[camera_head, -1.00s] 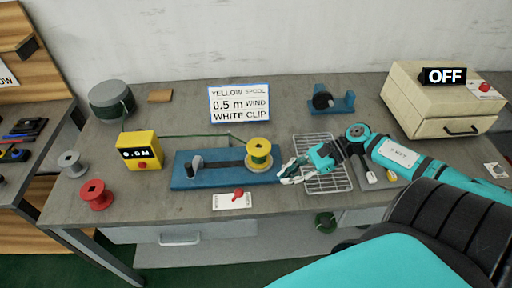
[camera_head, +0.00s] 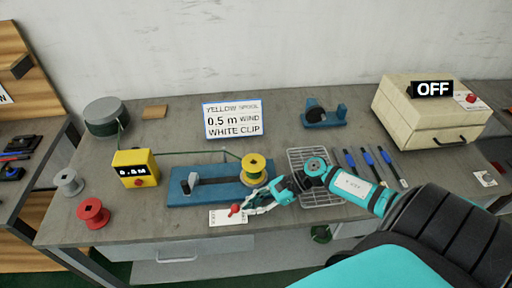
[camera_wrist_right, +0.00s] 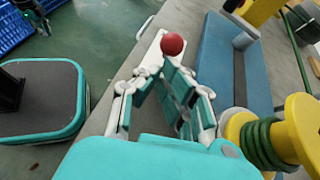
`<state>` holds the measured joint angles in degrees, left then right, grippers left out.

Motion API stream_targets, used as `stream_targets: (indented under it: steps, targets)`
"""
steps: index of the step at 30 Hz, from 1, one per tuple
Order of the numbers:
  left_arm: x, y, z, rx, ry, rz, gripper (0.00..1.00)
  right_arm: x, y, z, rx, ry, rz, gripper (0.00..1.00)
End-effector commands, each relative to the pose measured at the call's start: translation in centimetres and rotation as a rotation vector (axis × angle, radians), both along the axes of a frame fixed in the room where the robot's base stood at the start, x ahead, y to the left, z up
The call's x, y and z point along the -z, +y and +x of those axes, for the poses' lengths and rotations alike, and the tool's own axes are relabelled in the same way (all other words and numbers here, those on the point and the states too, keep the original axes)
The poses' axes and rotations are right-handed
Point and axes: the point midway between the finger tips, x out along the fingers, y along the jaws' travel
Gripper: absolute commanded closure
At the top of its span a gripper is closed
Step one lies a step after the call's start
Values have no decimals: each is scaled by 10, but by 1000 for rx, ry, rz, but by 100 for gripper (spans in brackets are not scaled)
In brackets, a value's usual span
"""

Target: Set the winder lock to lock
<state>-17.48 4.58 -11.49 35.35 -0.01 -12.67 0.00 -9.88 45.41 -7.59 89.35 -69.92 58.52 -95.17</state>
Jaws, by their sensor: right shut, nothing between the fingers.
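The winder lock is a white plate (camera_head: 222,218) with a red knob (camera_head: 235,208), lying at the table's front edge before the blue winder (camera_head: 210,192). Its lettering is too small to read. My right gripper (camera_head: 246,208) is shut and empty, with its fingertips right beside the knob on its right side. In the right wrist view the red knob (camera_wrist_right: 172,44) stands just past the fingertips, and they partly hide the plate (camera_wrist_right: 151,52). I cannot tell whether they touch the knob.
The yellow spool (camera_head: 254,166) with green wire sits on the winder's right end, close to my right gripper. A wire rack (camera_head: 297,158) lies under my right arm. A yellow length counter (camera_head: 134,168) and a red spool (camera_head: 93,212) stand to the left.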

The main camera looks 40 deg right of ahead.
Motion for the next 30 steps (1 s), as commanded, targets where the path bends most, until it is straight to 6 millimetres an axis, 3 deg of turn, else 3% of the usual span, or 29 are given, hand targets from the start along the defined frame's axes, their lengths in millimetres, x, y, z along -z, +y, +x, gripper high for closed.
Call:
stream_targets:
  steps: [30]
  targets:
    - [-22, 0, 7, 0, -12, -1, 100, -12, 5, 3, -2, 72, -120, 100]
